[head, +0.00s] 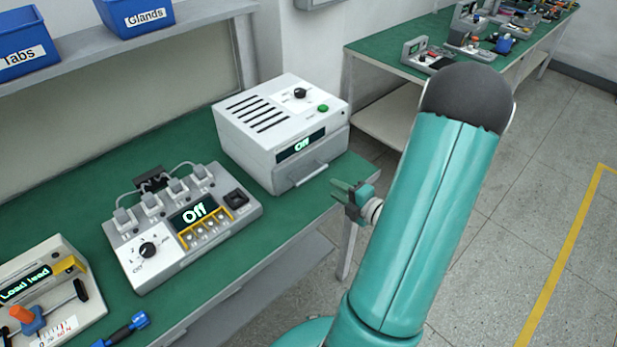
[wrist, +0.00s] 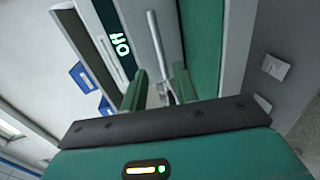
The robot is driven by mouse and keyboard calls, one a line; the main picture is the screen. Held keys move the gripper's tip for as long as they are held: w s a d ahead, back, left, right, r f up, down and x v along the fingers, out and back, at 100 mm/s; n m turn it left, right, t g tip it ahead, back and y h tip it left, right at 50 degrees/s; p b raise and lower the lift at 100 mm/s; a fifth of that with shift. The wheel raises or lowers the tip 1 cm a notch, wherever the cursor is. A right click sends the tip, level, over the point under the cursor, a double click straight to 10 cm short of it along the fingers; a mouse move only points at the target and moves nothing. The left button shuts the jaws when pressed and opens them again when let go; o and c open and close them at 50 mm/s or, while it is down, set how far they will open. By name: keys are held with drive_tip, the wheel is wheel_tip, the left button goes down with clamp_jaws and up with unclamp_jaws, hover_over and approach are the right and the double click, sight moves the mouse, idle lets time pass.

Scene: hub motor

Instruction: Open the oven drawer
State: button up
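The oven (head: 285,125) is a white box with slots, a black knob and a green button on top. Its front display reads "Off". Below the display is the drawer front with a light bar handle (head: 311,174); the drawer looks shut. My gripper (head: 344,193) is in front and to the right of the handle, apart from it in the head view. In the wrist view, my gripper (wrist: 160,92) shows two green fingers spread apart with nothing held. The handle (wrist: 159,45) appears ahead, roughly in line with the gap between them.
The oven stands on a green bench near its right end. To its left is a device with an "Off" display (head: 190,215). A "Load lead" device (head: 45,285) sits further left. Blue bins (head: 135,15) stand on a shelf above. Floor is open at the right.

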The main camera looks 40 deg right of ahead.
sight(312, 177)
drive_tip(key=w, duration=0.3)
drive_tip(key=w+f, duration=0.1)
drive_tip(key=w, duration=0.3)
drive_tip(key=w+f, duration=0.1)
drive_tip(key=w, duration=0.3)
drive_tip(key=shift+a, duration=0.3)
drive_tip(key=shift+s, duration=0.1)
clamp_jaws()
